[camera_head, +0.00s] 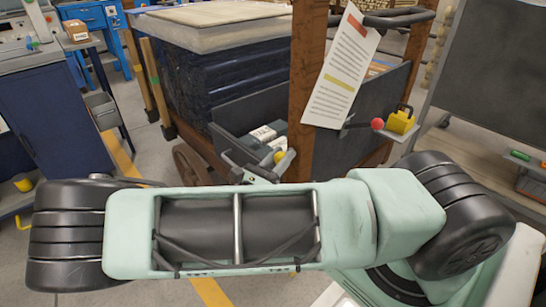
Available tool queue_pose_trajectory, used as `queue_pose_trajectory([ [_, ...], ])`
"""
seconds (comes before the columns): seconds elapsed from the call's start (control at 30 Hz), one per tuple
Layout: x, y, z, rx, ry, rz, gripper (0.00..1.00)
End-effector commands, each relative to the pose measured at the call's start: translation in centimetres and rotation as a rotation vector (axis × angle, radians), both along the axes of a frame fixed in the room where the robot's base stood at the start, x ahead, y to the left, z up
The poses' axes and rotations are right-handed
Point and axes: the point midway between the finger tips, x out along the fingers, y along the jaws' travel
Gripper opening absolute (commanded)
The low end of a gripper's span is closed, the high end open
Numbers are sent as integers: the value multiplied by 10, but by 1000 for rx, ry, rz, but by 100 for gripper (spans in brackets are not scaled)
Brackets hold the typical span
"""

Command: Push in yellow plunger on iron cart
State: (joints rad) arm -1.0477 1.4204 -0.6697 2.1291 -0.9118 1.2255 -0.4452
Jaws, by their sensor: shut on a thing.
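The cart (300,90) stands ahead of me, with brown posts, a dark side bin and a rusty wheel. A small yellow knob, which looks like the yellow plunger (280,157), shows at the cart's lower front. My gripper (272,163), small and partly hidden behind my own pale green arm, is at this knob and looks shut on it. The plunger's shaft and how far it stands out are hidden.
A yellow block (401,121) sits on a small ledge at the cart's right, beside a red ball-ended lever (377,124). A paper sheet (342,70) hangs on the front post. A blue cabinet (50,130) stands left; a dark board (490,75) stands right.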

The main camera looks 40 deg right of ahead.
Motion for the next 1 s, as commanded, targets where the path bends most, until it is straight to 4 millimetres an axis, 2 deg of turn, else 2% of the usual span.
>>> queue_pose_trajectory([
  [0.07,0,-7,2,1,3,-1,0],
  [0.3,0,-8,0,2,1,-2,0],
  [0.33,0,-9,0,2,1,-2,34],
  [0.4,0,-9,0,0,1,-3,53],
  [0.77,0,-4,-2,2,1,1,53],
  [0.87,-1,6,-5,2,-1,3,53],
  [1.0,-4,31,-15,4,0,4,53],
])
